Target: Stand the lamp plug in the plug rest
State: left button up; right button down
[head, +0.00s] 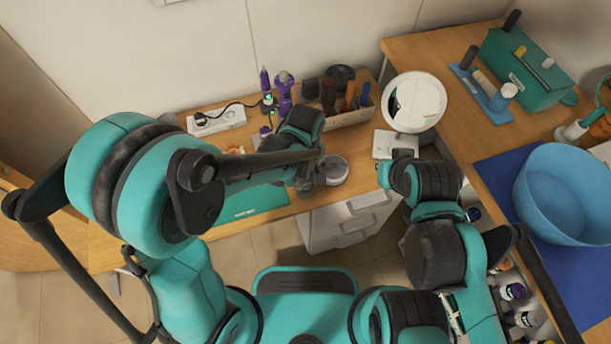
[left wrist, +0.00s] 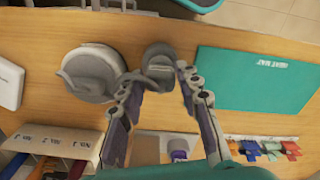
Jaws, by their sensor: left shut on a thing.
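My left gripper (head: 307,184) is low over the front of the wooden cart top, right of the teal mat. In the left wrist view its fingers (left wrist: 160,88) straddle a small grey piece (left wrist: 158,66), which I take to be the lamp plug. Whether it touches anything below is hidden. Beside it stands a round grey-white holder with a curved band (left wrist: 90,75), perhaps the plug rest; it also shows in the head view (head: 334,170). The round white lamp (head: 415,101) stands at the cart's right end.
The teal mat (left wrist: 262,78) lies flat beside the gripper. A tool organizer (head: 350,116), purple bottles (head: 284,90) and a white power strip (head: 217,122) line the back. A blue basin (head: 566,190) and green toolbox (head: 525,70) are on the right-hand bench.

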pick_arm(q)
jog(key=shift+f+b, duration=0.7)
jog(key=shift+f, duration=0.2)
jog(key=o, duration=1.2)
jog(key=shift+r, duration=0.1)
notch_tip(320, 180, up, 12)
jog(key=shift+f, duration=0.1)
jog(key=s+a+r+m+t, duration=0.1)
jog(key=a+m+t, duration=0.1)
jog(key=a, duration=0.4)
jog(key=s+a+r+m+t, duration=0.1)
jog(key=s+a+m+t, duration=0.1)
jog(key=a, duration=0.4)
jog(key=s+a+r+m+t, duration=0.1)
jog(key=s+a+m+t, duration=0.1)
jog(key=a, duration=0.4)
jog(key=shift+r+m+t, duration=0.15)
jog(key=shift+m+t, duration=0.45)
jog(key=shift+m, duration=0.1)
